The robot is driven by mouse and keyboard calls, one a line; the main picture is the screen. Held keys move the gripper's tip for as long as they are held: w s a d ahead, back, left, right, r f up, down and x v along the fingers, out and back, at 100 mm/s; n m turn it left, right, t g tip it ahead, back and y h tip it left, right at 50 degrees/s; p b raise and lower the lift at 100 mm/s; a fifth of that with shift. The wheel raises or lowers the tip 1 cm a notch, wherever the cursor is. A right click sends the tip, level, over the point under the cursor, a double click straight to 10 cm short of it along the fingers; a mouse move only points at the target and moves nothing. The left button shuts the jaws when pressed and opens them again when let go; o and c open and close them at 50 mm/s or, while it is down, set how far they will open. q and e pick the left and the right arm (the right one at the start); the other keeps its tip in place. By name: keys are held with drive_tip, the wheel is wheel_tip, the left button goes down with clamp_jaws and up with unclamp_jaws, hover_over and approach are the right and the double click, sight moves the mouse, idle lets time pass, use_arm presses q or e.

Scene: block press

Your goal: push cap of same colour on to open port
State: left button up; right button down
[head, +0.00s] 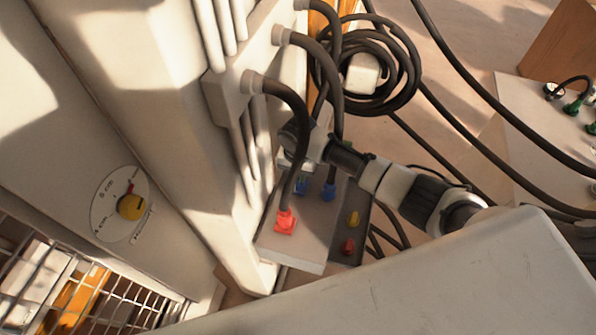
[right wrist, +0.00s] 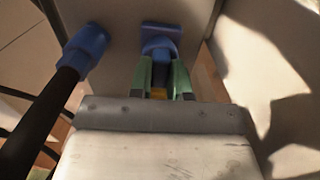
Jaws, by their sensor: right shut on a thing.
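The pale port block (head: 301,240) stands at the foot of the white column in the head view. My right gripper (right wrist: 163,82) has its green-padded fingers shut on a blue cap (right wrist: 160,38), right at the block's face. The cap also shows as a small blue patch in the head view (head: 300,187). It seems to touch the face; whether it is fully seated on a port is hidden. My left gripper is not in view.
A yellow cap (head: 352,219) and a red cap (head: 347,247) sit on a dark strip right of the block. Black hoses (head: 337,95) hang close around my right arm. A yellow-knobbed dial (head: 130,206) and wire basket (head: 90,300) are at left.

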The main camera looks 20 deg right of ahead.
drive_tip(key=shift+f, duration=0.1)
drive_tip(key=c, duration=1)
unclamp_jaws()
wheel_tip(320, 180, up, 11)
drive_tip(key=shift+f+b, duration=0.1)
drive_tip(key=shift+b, duration=0.7)
